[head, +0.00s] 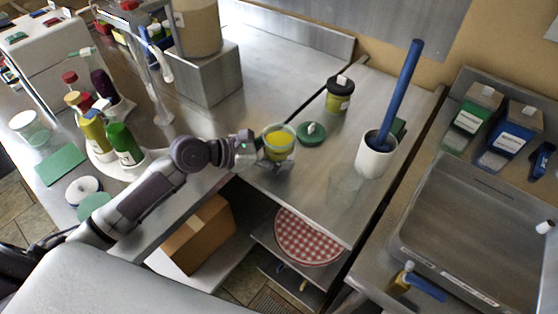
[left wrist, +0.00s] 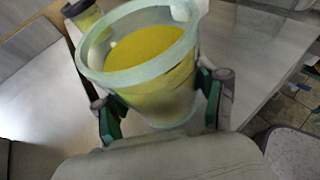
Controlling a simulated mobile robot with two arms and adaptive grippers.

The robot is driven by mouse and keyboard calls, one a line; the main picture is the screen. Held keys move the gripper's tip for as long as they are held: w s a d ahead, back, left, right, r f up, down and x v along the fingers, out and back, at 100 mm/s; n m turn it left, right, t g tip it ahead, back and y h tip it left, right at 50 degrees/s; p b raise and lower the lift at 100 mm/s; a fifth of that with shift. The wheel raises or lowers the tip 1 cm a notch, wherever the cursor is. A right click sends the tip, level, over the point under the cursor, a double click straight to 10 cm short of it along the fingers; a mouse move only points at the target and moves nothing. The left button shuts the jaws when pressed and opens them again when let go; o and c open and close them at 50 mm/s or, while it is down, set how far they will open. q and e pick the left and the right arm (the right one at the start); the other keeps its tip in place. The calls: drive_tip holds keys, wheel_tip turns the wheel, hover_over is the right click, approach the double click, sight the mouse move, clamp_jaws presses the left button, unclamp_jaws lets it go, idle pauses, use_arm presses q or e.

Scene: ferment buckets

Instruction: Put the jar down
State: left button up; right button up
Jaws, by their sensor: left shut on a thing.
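The jar (head: 279,143) is a clear, open-topped container with yellow contents. My left gripper (head: 262,152) is shut on it near the front edge of the steel counter. In the left wrist view the jar (left wrist: 145,70) fills the middle, slightly tilted in the picture, with the fingers of the gripper (left wrist: 162,110) on both sides of it. I cannot tell whether its base touches the counter. A green lid (head: 311,134) with a white tag lies on the counter just right of the jar. My right gripper is not in view.
A dark-lidded yellow jar (head: 340,95) stands behind. A white crock (head: 375,157) with a blue stick stands to the right. A tray of bottles (head: 104,150) is at the left. Bare counter (head: 325,205) lies in front of the crock. A checkered round item (head: 308,237) is on the lower shelf.

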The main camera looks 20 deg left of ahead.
use_arm(q)
drive_tip(key=shift+f, duration=1.35)
drive_tip(key=shift+f, duration=0.15)
drive_tip(key=o, duration=1.5)
drive_tip(key=shift+s, duration=0.1)
drive_tip(key=shift+b+v, duration=0.75)
drive_tip(key=shift+v, duration=5.3)
